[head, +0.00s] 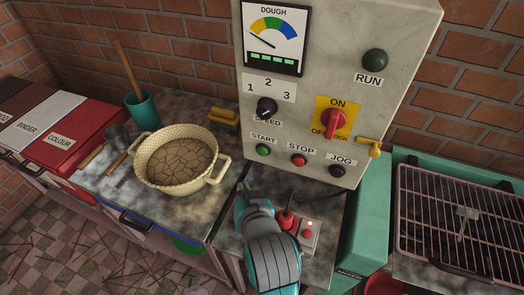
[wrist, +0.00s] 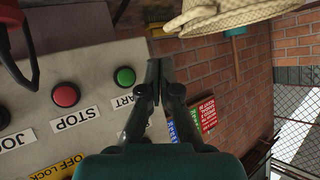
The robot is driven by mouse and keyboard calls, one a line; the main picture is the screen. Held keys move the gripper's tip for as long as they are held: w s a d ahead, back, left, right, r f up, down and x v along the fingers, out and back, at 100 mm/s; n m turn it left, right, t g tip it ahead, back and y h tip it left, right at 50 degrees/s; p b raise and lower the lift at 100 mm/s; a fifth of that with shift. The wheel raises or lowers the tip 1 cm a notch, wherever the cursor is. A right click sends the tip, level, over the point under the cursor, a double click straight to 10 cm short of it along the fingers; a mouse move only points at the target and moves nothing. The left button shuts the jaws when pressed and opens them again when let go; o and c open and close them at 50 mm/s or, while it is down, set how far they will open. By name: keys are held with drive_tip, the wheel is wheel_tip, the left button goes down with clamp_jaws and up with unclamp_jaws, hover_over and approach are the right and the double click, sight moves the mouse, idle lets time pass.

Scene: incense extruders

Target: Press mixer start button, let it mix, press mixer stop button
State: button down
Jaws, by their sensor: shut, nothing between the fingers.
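The mixer control panel (head: 330,110) stands upright in front of me. Its green START button (head: 263,150) is at the lower left, with the red STOP button (head: 299,159) to its right. My gripper (head: 243,188) is below the START button in the head view, fingers closed and empty. In the wrist view the closed fingertips (wrist: 160,68) appear just beside the green START button (wrist: 125,77); I cannot tell whether they touch the panel. The red STOP button (wrist: 66,95) is farther left there. The RUN lamp (head: 375,60) looks dark, and the DOUGH gauge (head: 274,35) needle points to its left end.
A black JOG button (head: 337,171), a SPEED knob (head: 267,108) and a red ON/OFF switch (head: 334,123) are on the panel. A cream bowl (head: 181,158) of cracked dough stands left. A wire rack (head: 457,220) is at right. A small red-knobbed box (head: 308,234) sits beside my arm.

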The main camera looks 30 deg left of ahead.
sight(262, 151)
drive_tip(key=shift+w, duration=0.15)
drive_tip(key=w+a, duration=0.2)
drive_tip(key=w, duration=0.6)
drive_tip(key=shift+w, duration=0.15)
drive_tip(key=shift+w, duration=0.1)
idle(1.4)
drive_tip(key=shift+w+a, duration=0.1)
drive_tip(key=shift+w, duration=0.2)
